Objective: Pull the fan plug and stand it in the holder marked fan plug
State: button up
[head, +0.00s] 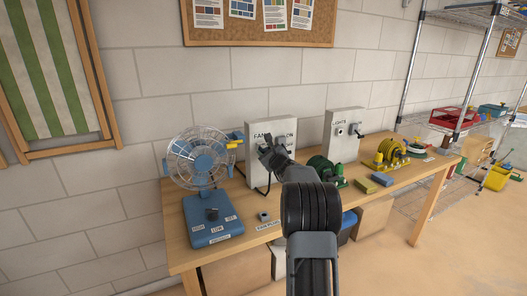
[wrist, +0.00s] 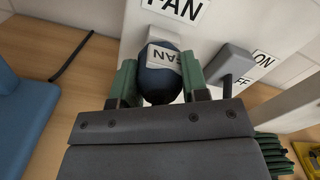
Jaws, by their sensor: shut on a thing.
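The fan plug (wrist: 158,82) is dark blue-black with a white FAN label. It sits between the green-padded fingers of my gripper (wrist: 158,86), which is shut on it. It is right in front of the pale panel (head: 257,131) under the FAN sign; I cannot tell how far it sits in the socket behind it. In the head view my gripper (head: 266,150) is at the panel's front and hides the plug. A small grey holder (head: 264,216) stands on the table front, with a label (head: 268,226) that seems to read FAN PLUG.
A blue desk fan (head: 205,185) stands left of the panel. A grey switch lever (wrist: 230,65) with ON and OFF labels is close right of my gripper. A green cable reel (head: 325,171) and a second panel marked LIGHTS (head: 340,145) stand farther right on the wooden table (head: 188,255).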

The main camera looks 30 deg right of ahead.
jog(key=shift+s, duration=0.1)
jog(key=shift+s+a+b, duration=0.2)
jog(key=shift+s+b, duration=0.65)
jog(key=shift+s, duration=0.3)
jog(key=shift+a, duration=0.1)
